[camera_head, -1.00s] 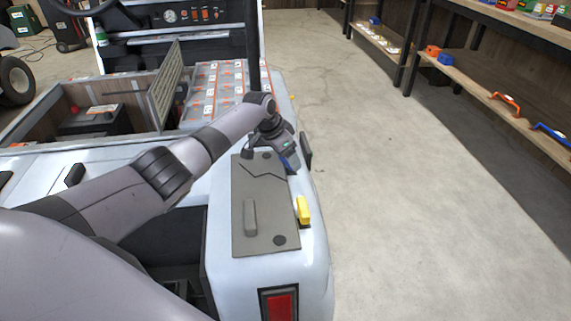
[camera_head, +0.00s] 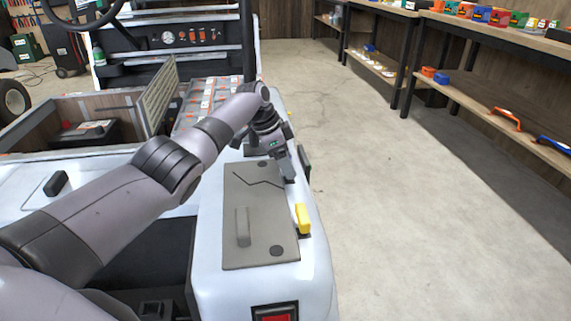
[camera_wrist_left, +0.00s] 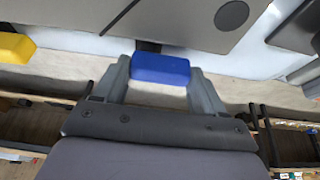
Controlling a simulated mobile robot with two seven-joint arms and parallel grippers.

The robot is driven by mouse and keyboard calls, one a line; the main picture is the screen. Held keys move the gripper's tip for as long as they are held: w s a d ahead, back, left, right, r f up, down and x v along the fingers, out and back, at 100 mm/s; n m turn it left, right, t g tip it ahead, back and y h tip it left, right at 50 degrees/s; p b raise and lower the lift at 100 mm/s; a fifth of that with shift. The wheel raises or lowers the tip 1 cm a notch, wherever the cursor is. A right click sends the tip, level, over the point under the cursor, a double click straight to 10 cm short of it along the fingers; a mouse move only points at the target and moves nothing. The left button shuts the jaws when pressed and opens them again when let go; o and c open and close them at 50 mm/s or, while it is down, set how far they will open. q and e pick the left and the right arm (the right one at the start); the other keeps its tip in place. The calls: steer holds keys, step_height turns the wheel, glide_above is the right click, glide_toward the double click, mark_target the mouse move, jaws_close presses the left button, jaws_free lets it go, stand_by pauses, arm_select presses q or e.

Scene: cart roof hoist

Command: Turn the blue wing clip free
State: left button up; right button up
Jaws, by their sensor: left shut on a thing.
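The blue wing clip (camera_wrist_left: 160,69) sits at the edge of a grey panel (camera_wrist_left: 180,22) in the left wrist view. My left gripper (camera_wrist_left: 160,74) is shut on it, one finger at each end. In the head view my left gripper (camera_head: 290,176) points down at the right edge of the grey panel (camera_head: 255,200) on the white cart body; the blue clip is hard to make out there. A yellow clip (camera_head: 303,219) sits nearer along the same edge, and shows in the left wrist view (camera_wrist_left: 15,47). My right gripper is not in view.
The cart has an open bay (camera_head: 60,112) at the left and a dark round post behind my arm. Shelves (camera_head: 480,100) with coloured parts stand along the right wall. The concrete floor (camera_head: 390,200) between cart and shelves is clear.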

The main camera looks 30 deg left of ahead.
arm_select(q)
steer(key=o, duration=1)
steer(key=shift+o, duration=0.2)
steer(key=shift+a+r+p, duration=0.15)
steer(key=shift+r+p, duration=0.2)
steer(key=shift+r, duration=0.15)
steer(key=p+v, duration=0.2)
steer(key=v, duration=0.3)
steer(key=shift+s+r, duration=0.15)
steer(key=shift+r, duration=0.05)
steer(key=shift+s+a+r, duration=0.1)
steer(key=shift+a+r, duration=0.05)
steer(key=shift+r, duration=0.1)
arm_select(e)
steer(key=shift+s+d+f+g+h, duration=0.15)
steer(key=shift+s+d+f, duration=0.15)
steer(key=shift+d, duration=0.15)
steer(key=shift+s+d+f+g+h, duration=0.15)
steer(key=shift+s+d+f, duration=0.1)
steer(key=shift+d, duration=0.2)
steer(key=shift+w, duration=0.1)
